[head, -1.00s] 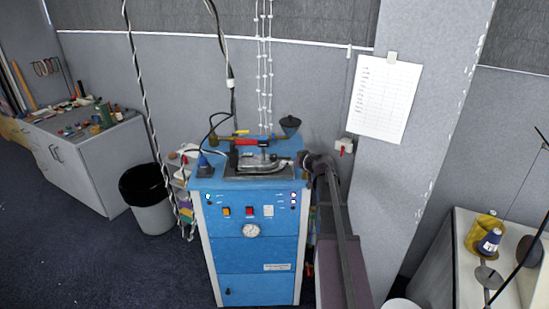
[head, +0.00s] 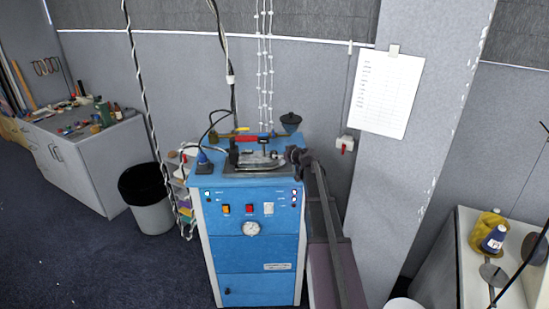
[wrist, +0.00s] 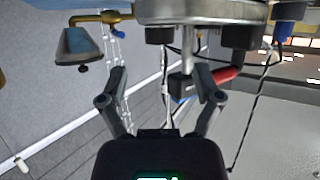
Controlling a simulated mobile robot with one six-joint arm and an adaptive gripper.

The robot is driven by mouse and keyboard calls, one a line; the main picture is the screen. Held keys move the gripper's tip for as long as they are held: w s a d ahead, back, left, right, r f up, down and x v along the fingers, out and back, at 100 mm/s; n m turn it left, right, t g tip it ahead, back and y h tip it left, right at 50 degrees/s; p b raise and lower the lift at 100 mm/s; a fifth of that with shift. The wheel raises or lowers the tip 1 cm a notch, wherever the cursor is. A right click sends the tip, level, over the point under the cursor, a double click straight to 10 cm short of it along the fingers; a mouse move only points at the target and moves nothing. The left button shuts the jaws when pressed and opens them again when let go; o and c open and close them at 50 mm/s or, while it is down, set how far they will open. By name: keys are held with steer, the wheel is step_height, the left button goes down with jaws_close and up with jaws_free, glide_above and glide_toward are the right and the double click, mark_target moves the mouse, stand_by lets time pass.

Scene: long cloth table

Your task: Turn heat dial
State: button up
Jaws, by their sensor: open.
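The iron (head: 255,160) lies on top of the blue steam cabinet (head: 250,205), with its red handle (head: 244,139) uppermost. My gripper (head: 294,157) is at the right end of the iron, close to it; whether it touches cannot be told. In the wrist view, the scene is roughly upside down. My gripper (wrist: 160,70) is open there, with nothing clearly held. The iron's silver body (wrist: 205,12) is at the top edge, and its red handle (wrist: 224,75) is behind the right finger. A dark block (wrist: 180,88) shows between the fingers. I cannot make out the heat dial for certain.
A brass pipe (wrist: 100,18) runs beside the iron. A dark funnel-shaped piece (head: 291,120) stands behind it. Cables (head: 229,60) hang above the cabinet. The pillar (head: 400,170) limits room to the right.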

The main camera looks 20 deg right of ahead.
mark_target(274, 153)
steer(key=shift+b+x, duration=0.85)
steer(key=shift+x, duration=2)
steer(key=c, duration=1.1)
steer(key=shift+a, duration=0.2)
steer(key=shift+c, duration=0.2)
